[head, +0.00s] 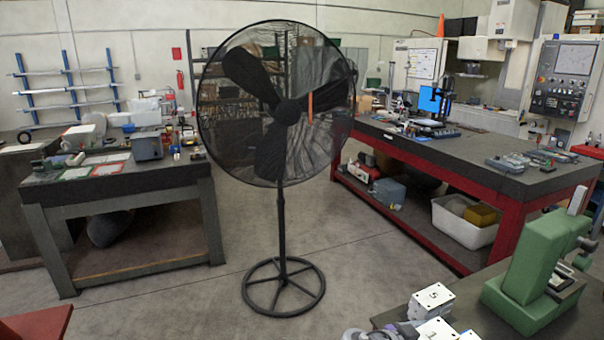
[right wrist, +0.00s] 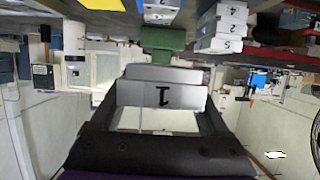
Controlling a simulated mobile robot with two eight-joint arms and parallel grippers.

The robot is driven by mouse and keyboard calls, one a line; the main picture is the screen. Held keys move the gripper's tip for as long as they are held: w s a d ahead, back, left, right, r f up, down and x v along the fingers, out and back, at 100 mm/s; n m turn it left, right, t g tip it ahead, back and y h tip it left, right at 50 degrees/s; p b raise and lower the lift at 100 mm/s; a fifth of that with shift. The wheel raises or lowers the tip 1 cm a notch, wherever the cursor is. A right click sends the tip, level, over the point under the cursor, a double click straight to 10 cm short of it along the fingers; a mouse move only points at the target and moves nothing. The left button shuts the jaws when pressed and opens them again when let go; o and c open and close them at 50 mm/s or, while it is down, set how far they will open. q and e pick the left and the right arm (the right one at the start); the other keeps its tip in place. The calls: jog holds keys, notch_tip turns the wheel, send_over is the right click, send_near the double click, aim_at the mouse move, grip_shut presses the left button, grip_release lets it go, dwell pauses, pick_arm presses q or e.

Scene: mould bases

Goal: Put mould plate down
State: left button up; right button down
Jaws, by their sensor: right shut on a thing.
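A light grey mould plate (right wrist: 138,94) marked 1 is held between the two fingers of my right gripper (right wrist: 162,90), in the middle of the right wrist view. The picture there looks upside down. The plate appears clear of any surface. A stack of white plates (right wrist: 228,30) marked with numbers shows at the upper right of that view. In the head view a white plate marked 5 (head: 432,297) is at the lower right, with more white pieces cut off by the bottom edge. My left gripper is not in view.
A green press (head: 530,255) stands on the dark bench at the lower right and also shows in the right wrist view (right wrist: 162,39). A large black fan (head: 282,230) stands on the floor ahead. A red-framed bench (head: 450,165) and a grey workbench (head: 130,188) flank it.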

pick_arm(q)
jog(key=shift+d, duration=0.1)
pick_arm(e)
jog(key=w+a+f+n+t+y, duration=0.6)
jog(key=a+n+t+y, duration=0.1)
jog(key=a+n+y, duration=0.1)
jog(key=shift+w+a+f+n+t+y, duration=0.15)
jog(key=shift+a+n+t+y, duration=0.25)
jog(key=shift+a+n, duration=0.65)
jog(key=shift+m, duration=0.25)
